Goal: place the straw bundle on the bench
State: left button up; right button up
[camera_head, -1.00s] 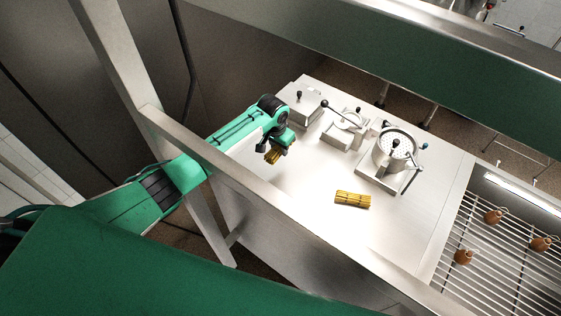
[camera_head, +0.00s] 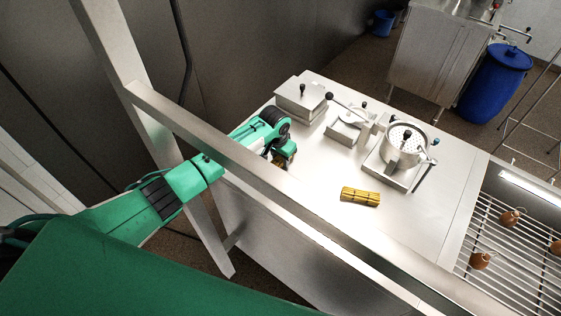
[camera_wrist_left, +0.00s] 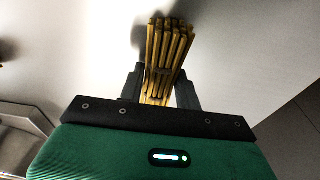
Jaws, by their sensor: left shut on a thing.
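My left gripper (camera_head: 281,157) is at the left part of the pale bench (camera_head: 318,185), behind a metal rail. It is shut on a straw bundle, mostly hidden in the head view. In the left wrist view the held straw bundle (camera_wrist_left: 168,48) stands out between the gripper's fingers (camera_wrist_left: 157,88), yellow sticks with a dark band. A shadow lies close beside it on the pale surface; I cannot tell whether it touches. A second straw bundle (camera_head: 360,196) lies flat on the bench, to the right of the gripper. My right gripper is not in view.
A metal rail (camera_head: 250,163) crosses in front of the bench. Metal devices (camera_head: 300,99) with black knobs and a round perforated pot (camera_head: 404,141) stand along the back. A slatted rack (camera_head: 505,255) with brown round items is at right. Bench around the lying bundle is clear.

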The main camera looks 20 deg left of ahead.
aim_at(277, 160)
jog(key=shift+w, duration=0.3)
pick_arm(q)
jog(key=o, duration=0.9)
jog(key=shift+f, duration=0.1)
jog(key=shift+o, duration=0.2)
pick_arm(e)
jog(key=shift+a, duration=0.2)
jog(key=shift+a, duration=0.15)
pick_arm(q)
notch_tip(277, 160, up, 12)
jog(key=s+b, duration=0.1)
jog(key=b, duration=0.1)
jog(key=shift+s+a, duration=0.3)
jog(key=shift+s, duration=0.05)
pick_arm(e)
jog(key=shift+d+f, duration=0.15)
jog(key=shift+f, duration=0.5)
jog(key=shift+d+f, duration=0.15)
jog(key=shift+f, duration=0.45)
